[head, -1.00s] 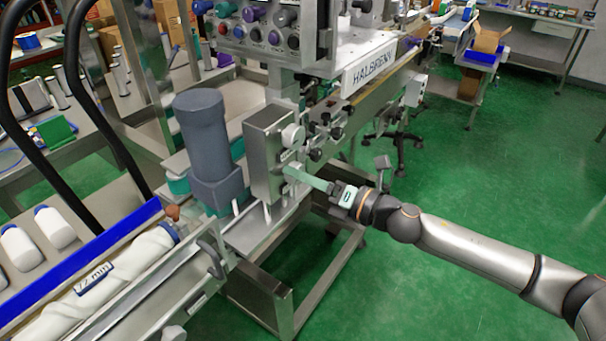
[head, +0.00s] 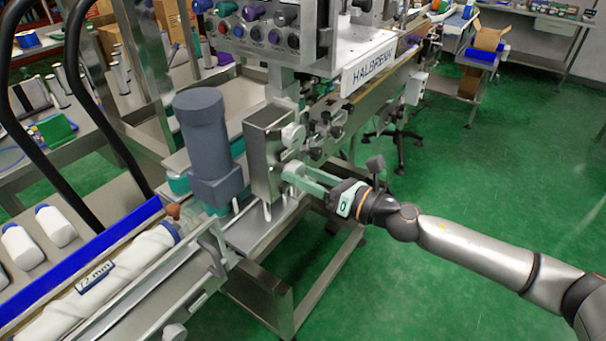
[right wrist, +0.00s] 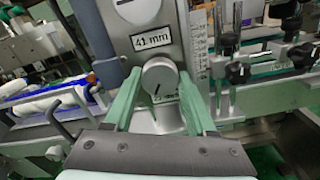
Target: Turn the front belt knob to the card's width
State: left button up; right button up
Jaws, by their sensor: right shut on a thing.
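My right gripper (head: 291,172) has its pale green fingers on either side of a round grey knob (right wrist: 160,77) with a dark pointer line, on the front of a steel box (head: 264,150). It is shut on this knob; the fingertips hide its sides. In the right wrist view the pointer points down and slightly left. A plate reading "41 mm" (right wrist: 151,42) sits above the knob. A white card (head: 95,277), which seems to read "72 mm", lies at the lower left by the white screw. My left gripper is not in view.
A second round knob (head: 292,136) sits above the held one. Black clamp knobs (head: 318,153) stick out just right of the box. A grey motor (head: 205,140) stands to its left. The green floor on the right is clear.

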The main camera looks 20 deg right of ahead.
jog(key=o, duration=1.4)
jog(key=shift+s+d, duration=0.15)
pick_arm(q)
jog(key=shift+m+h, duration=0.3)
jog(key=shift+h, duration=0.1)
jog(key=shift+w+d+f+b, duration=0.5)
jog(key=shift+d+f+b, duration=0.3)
jog(key=shift+b, duration=0.8)
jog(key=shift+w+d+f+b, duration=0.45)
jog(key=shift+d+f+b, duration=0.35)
jog(key=shift+b, duration=0.75)
pick_arm(e)
jog(key=shift+v, duration=6)
